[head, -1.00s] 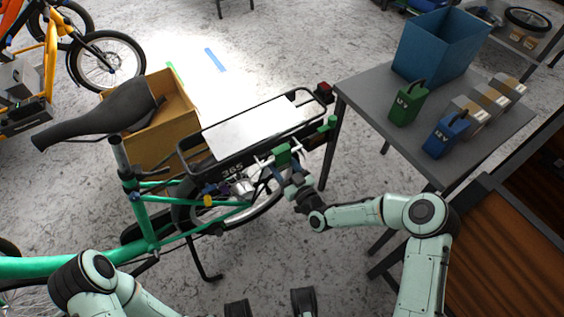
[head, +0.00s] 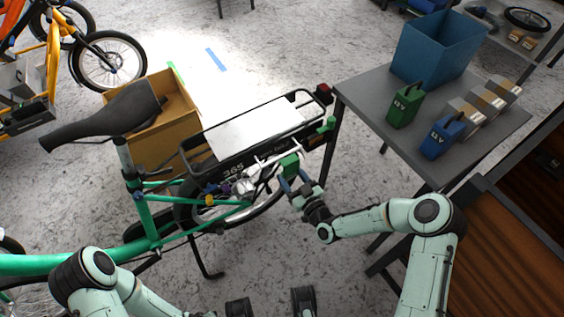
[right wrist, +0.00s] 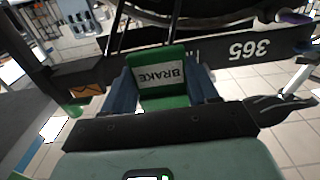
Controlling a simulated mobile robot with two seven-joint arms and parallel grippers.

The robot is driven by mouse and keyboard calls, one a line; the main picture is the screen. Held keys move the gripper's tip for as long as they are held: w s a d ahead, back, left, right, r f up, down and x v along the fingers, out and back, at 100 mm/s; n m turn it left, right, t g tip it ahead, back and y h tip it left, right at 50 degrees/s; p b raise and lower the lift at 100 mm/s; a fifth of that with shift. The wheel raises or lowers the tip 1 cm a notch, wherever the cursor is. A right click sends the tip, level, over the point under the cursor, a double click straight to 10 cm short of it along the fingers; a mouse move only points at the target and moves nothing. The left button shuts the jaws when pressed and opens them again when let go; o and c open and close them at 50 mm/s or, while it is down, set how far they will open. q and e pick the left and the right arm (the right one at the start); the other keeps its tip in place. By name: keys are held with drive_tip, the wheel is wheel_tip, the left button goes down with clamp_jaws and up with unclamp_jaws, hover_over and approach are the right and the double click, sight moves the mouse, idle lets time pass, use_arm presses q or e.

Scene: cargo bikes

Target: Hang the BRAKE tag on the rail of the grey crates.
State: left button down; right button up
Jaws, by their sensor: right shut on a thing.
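My right gripper (head: 290,180) is shut on the green BRAKE tag (head: 289,165), beside the rear rack of the green bike.
The black rack (head: 205,162) marked 365 is next to the gripper. A cardboard box (head: 170,125) stands behind the bike. Floor is open behind the rack.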

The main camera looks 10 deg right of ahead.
sight(297, 163)
use_arm(q)
drive_tip(key=shift+r+p, duration=0.55)
drive_tip(key=shift+r, duration=0.15)
use_arm(e)
drive_tip(key=shift+v, duration=1.85)
